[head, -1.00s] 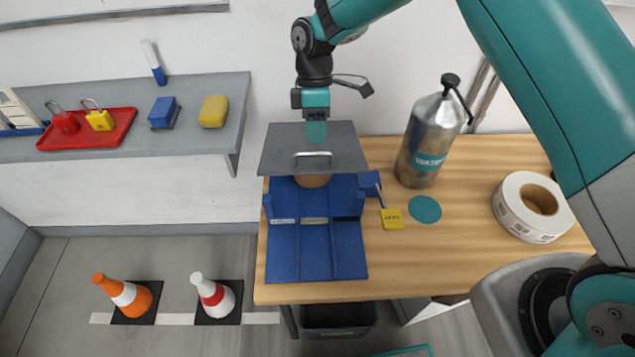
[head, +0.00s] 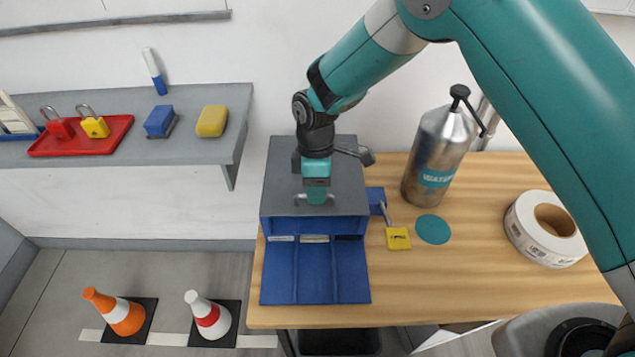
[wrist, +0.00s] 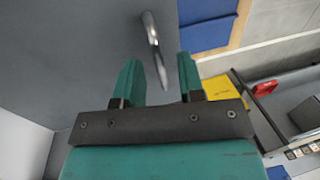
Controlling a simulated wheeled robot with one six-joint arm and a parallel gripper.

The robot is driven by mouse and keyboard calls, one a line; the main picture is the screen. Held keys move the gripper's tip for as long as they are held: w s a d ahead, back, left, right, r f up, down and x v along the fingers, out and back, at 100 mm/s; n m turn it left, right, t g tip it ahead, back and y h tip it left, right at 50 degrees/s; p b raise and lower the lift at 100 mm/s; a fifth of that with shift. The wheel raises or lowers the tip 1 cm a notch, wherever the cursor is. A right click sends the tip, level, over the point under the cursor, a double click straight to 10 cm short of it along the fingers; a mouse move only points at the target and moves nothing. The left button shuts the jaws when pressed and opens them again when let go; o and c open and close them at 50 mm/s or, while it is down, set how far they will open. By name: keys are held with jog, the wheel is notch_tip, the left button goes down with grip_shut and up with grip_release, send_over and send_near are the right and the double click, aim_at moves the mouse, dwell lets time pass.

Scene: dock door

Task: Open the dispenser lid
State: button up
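The dispenser (head: 315,272) is a blue box with a ribbed front on the wooden table. Its grey lid (head: 285,165) lies down over the top, looking closed. The lid's silver bar handle is mostly hidden behind my gripper in the head view, but shows in the wrist view (wrist: 154,42). My gripper (head: 317,198) is over the front part of the lid, at the handle. In the wrist view my gripper's (wrist: 158,65) two teal fingers are apart, with the handle between them and gaps on both sides. I cannot tell whether a finger touches the lid.
A teal disc (head: 433,229), a metal water bottle (head: 437,150) and a label roll (head: 546,228) stand further right. A grey shelf (head: 205,150) is at the left. Two cones (head: 209,315) stand on the floor.

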jog(key=s+d+r+m+t+y, duration=0.1)
jog(key=s+d+r+m, duration=0.25)
jog(key=r, duration=0.65)
jog(key=s+d+r+m+y, duration=0.2)
jog(key=s+d+r, duration=0.25)
jog(key=r, duration=0.55)
jog(key=s+d+r+m, duration=0.2)
jog(key=s, duration=0.5)
jog(key=s+d+r+m+t+y, duration=0.1)
jog(key=s+d+r+m, duration=0.1)
jog(key=s, duration=0.5)
jog(key=shift+s+d+r+m, duration=0.35)
jog(key=shift+r+m, duration=0.2)
jog(key=shift+r, duration=0.3)
